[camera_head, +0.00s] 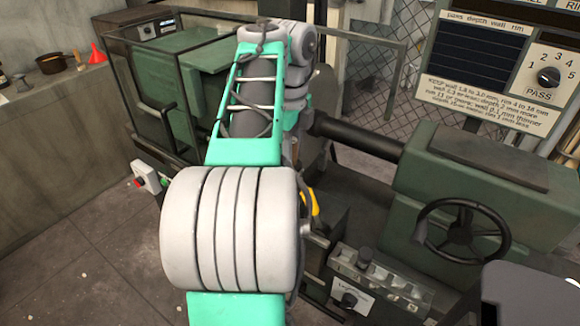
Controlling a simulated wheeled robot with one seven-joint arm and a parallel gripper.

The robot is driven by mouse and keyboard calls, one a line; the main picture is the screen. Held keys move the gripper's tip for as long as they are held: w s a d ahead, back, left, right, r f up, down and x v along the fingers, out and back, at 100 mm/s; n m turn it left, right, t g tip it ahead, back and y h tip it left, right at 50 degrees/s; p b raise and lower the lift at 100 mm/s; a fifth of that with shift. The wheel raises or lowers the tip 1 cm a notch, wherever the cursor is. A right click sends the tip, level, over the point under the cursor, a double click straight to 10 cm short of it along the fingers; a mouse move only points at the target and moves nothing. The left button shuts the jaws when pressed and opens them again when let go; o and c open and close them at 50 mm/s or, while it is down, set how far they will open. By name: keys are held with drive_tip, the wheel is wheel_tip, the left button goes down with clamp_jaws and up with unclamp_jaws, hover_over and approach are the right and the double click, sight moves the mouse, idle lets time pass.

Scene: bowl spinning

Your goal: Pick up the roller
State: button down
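I cannot pick out a roller for certain. A small yellow piece (311,204) shows just right of my arm, above the machine's front; most of it is hidden and I cannot tell what it is. My white and turquoise arm fills the middle of the view and reaches up and away over the machine. The fingers of my gripper do not show; the arm's far end hides that area.
A green lathe-like machine with a handwheel (464,231), a dark spindle (360,136) and a control panel (352,290) stands at right. A ledge holds a bowl (52,63) and a red funnel (97,55). Floor at lower left is clear.

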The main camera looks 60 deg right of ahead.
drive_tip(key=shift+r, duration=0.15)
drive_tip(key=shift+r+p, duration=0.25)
drive_tip(key=shift+p, duration=0.05)
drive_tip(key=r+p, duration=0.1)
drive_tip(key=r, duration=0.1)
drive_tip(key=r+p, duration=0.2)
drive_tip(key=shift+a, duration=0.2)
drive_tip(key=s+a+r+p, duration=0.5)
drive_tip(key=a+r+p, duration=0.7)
drive_tip(key=p, duration=0.1)
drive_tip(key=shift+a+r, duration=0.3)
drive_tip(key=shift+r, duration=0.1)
